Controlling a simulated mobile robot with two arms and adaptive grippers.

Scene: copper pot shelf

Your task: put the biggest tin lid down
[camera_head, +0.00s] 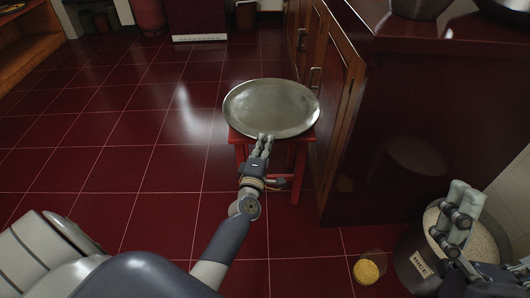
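A large round silvery tin lid (272,105) lies nearly level at a small red stool (301,160), covering most of its top. The lid hides whether it rests on the stool or hangs just above it. My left gripper (265,138) is at the lid's near rim, and its fingers look shut on that rim. My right gripper (453,208) is at the lower right, in front of a bin, away from the lid. Its finger gap is not clear from this angle. No other tin lid can be made out for sure.
A dark red wooden cabinet (342,85) stands close to the right of the stool. A grey bin labelled RICE (415,262) stands at the lower right, with a small container of yellow stuff (367,271) beside it. The tiled floor (120,165) left of the stool is clear.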

